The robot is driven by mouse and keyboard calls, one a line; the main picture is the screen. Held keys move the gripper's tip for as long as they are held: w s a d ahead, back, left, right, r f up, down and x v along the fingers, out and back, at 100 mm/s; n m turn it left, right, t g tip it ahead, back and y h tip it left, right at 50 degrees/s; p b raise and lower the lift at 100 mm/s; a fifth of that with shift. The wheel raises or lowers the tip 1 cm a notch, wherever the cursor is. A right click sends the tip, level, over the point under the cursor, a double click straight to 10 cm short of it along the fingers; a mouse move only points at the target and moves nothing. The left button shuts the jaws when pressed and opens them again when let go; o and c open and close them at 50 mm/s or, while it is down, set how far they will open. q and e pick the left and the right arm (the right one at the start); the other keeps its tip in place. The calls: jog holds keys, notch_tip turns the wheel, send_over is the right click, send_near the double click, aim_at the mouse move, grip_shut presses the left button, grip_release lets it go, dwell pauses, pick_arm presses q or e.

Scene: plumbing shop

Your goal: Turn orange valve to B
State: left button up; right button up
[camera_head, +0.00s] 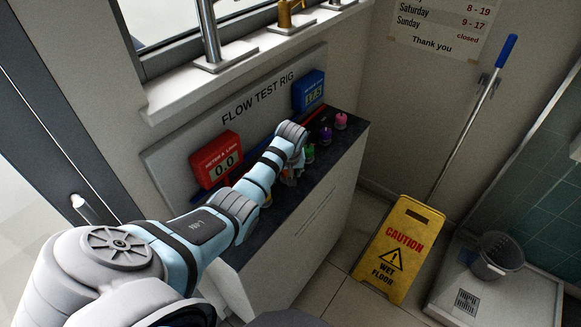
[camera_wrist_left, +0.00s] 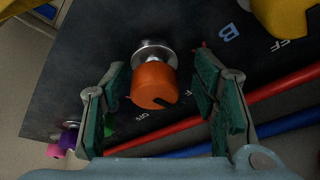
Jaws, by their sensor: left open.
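The orange valve (camera_wrist_left: 152,84) is a round knob on a silver stem, with a dark notch in its face toward the lower right. My left gripper (camera_wrist_left: 160,88) is open, one green-padded finger on each side of the orange knob, with visible gaps to it. A blue letter B (camera_wrist_left: 229,33) is printed on the dark panel to the upper right of the knob. In the head view my left wrist hides most of the gripper (camera_head: 292,172) and the orange valve. My right gripper is in neither view.
A yellow knob (camera_wrist_left: 285,15) is close by at the upper right. Purple (camera_head: 326,134) and pink (camera_head: 341,121) knobs stand farther along the counter. Red (camera_wrist_left: 285,85) and blue (camera_wrist_left: 290,122) pipes run beside the right finger. A red meter (camera_head: 216,160) is on the backboard.

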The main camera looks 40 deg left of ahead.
pick_arm(q)
jog(key=shift+r, duration=0.1)
jog(key=shift+c, duration=0.3)
jog(key=c, duration=1.1)
jog(key=shift+w, duration=0.1)
